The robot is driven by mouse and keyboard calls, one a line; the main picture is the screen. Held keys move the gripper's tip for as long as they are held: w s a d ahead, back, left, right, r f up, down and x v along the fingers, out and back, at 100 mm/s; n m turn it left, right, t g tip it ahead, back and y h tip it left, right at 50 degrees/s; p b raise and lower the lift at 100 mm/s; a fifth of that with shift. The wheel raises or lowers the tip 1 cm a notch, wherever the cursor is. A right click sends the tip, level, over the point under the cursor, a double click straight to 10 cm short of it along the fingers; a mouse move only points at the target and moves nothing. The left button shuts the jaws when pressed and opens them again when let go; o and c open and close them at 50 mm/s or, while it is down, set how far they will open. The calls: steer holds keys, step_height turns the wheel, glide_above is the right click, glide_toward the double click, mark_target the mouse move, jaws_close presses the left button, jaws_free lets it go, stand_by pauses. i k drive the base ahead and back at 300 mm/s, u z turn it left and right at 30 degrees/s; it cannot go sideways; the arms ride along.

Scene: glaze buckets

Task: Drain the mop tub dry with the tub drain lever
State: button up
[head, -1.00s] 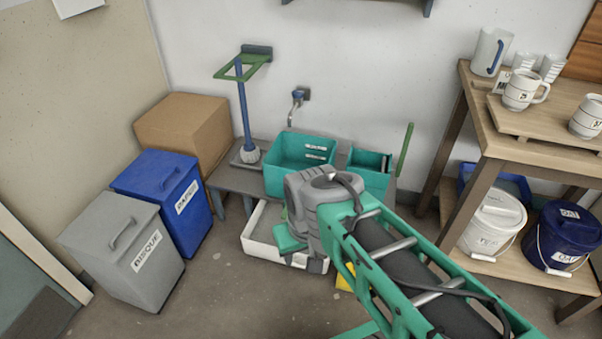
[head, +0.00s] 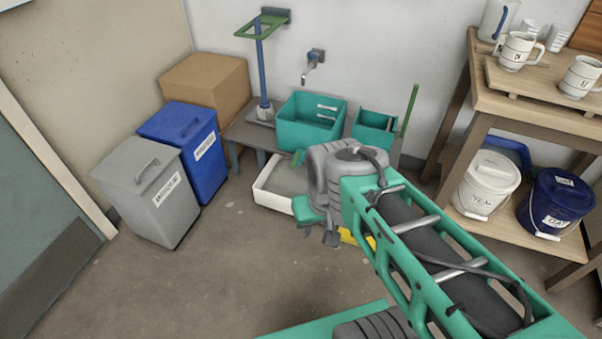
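The teal mop tub (head: 305,133) stands on a low grey bench against the wall, under a tap. Its inside shows only in part, and I cannot tell whether water is in it. A small green piece (head: 298,158) shows low at the tub's front; it may be the drain lever, but it is too small to be sure. A long green handle (head: 410,110) rises beside the smaller teal bin (head: 374,130). My gripper (head: 331,239) hangs in front of the bench, apart from the tub in the picture. Its fingers are small and partly hidden by my arm.
A shallow white tray (head: 267,196) lies on the floor below the tub, with a yellow object (head: 352,238) partly behind my arm. Blue (head: 180,165) and grey (head: 150,210) bins stand left. A wooden shelf (head: 475,165) stands right. The front-left floor is clear.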

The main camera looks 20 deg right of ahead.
mark_target(295, 159)
steer(key=z, duration=0.45)
steer(key=i, duration=1.25)
steer(key=u, duration=0.4)
